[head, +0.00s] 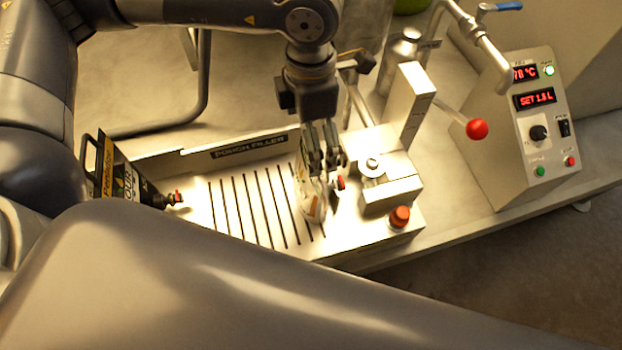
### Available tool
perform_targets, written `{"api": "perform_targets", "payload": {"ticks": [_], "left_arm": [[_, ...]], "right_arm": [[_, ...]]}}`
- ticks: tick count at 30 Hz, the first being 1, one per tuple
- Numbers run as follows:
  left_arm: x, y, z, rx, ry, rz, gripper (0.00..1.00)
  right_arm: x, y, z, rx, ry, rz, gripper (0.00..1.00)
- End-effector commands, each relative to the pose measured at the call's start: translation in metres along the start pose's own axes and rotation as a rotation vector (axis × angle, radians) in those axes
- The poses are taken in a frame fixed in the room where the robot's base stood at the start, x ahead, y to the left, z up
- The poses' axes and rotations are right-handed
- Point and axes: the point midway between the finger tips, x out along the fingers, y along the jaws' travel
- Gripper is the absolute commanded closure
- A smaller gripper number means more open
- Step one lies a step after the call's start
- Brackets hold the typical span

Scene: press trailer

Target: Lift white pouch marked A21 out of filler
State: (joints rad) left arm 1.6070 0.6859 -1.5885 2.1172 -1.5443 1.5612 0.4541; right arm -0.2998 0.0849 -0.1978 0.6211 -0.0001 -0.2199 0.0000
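The pouch filler (215,222) is a long metal tray with dark slots and a "POUCH FILLER" label on its back wall. A pale, partly see-through pouch (312,203) with an orange patch is at its right part, beside the filling head. Its marking cannot be read. My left gripper (324,172) points down at the pouch's top, with its fingers close together and overlapping the pouch. I cannot tell whether they grip it. The pouch's upper part is hidden by the fingers. My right gripper is out of view.
A dark carton-like pack (122,180) with a red-tipped spout stands at the filler's left end. A red-knobbed lever (477,129), an orange-red button (400,216) and a control box (532,130) are on the right. A metal bottle (402,52) stands behind.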

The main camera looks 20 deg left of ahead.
Motion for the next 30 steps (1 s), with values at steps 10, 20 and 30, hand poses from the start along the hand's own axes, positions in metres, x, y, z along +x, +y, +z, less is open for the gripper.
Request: {"api": "perform_targets", "payload": {"ticks": [10, 20, 30], "left_arm": [[0.018, 0.0, 0.0, -0.001, -0.001, 0.0, 0.0], [0.018, 0.0, 0.0, -0.002, -0.001, 0.0, 0.61], [0.016, 0.001, 0.001, -0.002, -0.005, 0.003, 0.88]], "right_arm": [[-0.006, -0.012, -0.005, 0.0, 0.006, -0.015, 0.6], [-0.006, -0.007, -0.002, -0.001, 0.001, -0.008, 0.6], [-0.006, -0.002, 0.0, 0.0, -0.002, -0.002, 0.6]]}}
